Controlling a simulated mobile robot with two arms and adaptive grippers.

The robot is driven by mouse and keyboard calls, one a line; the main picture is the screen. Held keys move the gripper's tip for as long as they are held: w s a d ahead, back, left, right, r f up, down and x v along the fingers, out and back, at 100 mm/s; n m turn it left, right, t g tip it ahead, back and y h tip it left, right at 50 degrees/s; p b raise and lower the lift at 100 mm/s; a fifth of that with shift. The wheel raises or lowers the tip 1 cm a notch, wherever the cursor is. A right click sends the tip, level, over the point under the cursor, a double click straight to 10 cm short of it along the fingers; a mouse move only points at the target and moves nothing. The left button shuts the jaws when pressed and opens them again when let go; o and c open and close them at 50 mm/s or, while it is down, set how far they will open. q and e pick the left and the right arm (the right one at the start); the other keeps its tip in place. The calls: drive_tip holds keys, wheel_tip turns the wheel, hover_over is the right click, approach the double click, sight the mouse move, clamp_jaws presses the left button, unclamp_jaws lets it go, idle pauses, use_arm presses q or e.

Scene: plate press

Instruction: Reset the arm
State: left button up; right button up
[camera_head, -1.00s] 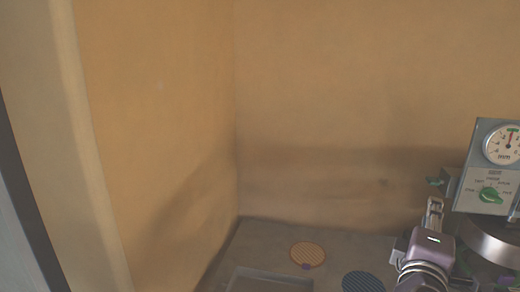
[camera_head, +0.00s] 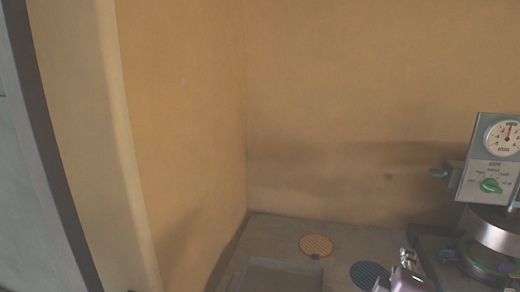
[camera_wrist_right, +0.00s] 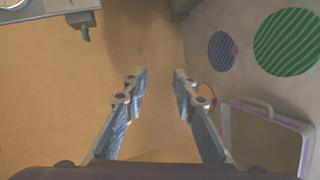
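My right gripper (camera_head: 408,258) shows at the bottom of the head view, left of the press, with its arm mostly below the frame. In the right wrist view its two blue-padded fingers (camera_wrist_right: 160,76) are apart, with nothing between them. The fingers touch nothing that I can see. My left gripper is in neither view.
The press has a dial (camera_head: 503,138), a green knob (camera_head: 491,186) and a metal cylinder (camera_head: 492,230). An orange disc (camera_head: 316,245), a blue striped disc (camera_head: 369,272) and a shallow tray (camera_head: 232,281) lie on the counter. A green disc (camera_wrist_right: 290,42) shows in the wrist view.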

drive_tip(key=s+a+f+m+g+y, duration=0.25)
drive_tip(key=s+f, duration=0.25)
drive_tip(key=f, duration=0.4)
drive_tip(key=s+a+f+m+g+y, duration=0.1)
drive_tip(key=s+a+f+g+y, duration=0.2)
drive_tip(key=f, duration=0.7)
drive_tip(key=s+a+f+m+g+y, duration=0.1)
drive_tip(key=s+a+f+m+g, duration=0.1)
drive_tip(key=s+f, duration=0.45)
drive_tip(key=s+a+f+m+g+y, duration=0.1)
drive_tip(key=s+a+f+m+g, duration=0.2)
drive_tip(key=s, duration=0.7)
drive_tip(key=s+d+f, duration=0.1)
drive_tip(key=s+f, duration=0.2)
drive_tip(key=f, duration=2.6)
drive_tip(key=s+d+f+g, duration=0.1)
drive_tip(key=s+d+f, duration=0.2)
drive_tip(key=s+f, duration=1.1)
drive_tip(key=shift+s+f, duration=0.35)
drive_tip(key=shift+s, duration=0.8)
drive_tip(key=shift+n+h, duration=0.25)
